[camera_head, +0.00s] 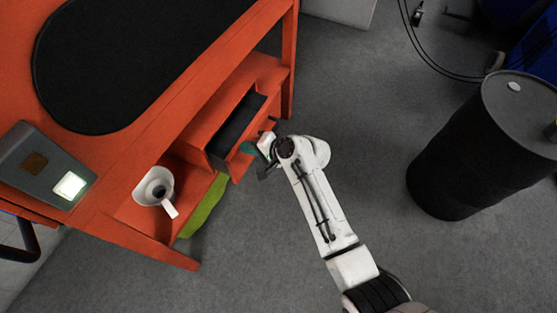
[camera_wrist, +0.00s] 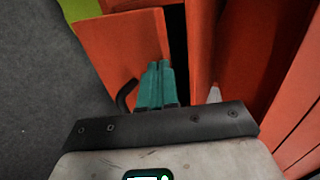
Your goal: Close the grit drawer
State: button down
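The grit drawer (camera_head: 240,166) is an orange drawer that stands pulled out of the orange bench, with a dark interior. In the wrist view its orange front panel (camera_wrist: 112,48) fills the upper left, with a black curved handle (camera_wrist: 125,98) on it. My gripper (camera_head: 248,148) is at the drawer's outer end. In the wrist view its teal fingers (camera_wrist: 157,82) are together with nothing visible between them, just right of the handle and over the front panel. I cannot tell whether they touch the panel.
The orange bench (camera_head: 185,125) has a black oval mat (camera_head: 110,60) on top and a grey box with a lit screen (camera_head: 70,186). A white funnel-like cup (camera_head: 155,187) sits on the lower shelf, near a green item (camera_head: 203,210). A black barrel (camera_head: 450,165) stands right; grey floor between is clear.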

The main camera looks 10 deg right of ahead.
jog(key=w+a+b, duration=0.2)
jog(key=w+a, duration=0.3)
jog(key=a, duration=0.1)
jog(key=shift+a, duration=0.25)
jog(key=shift+s, duration=0.1)
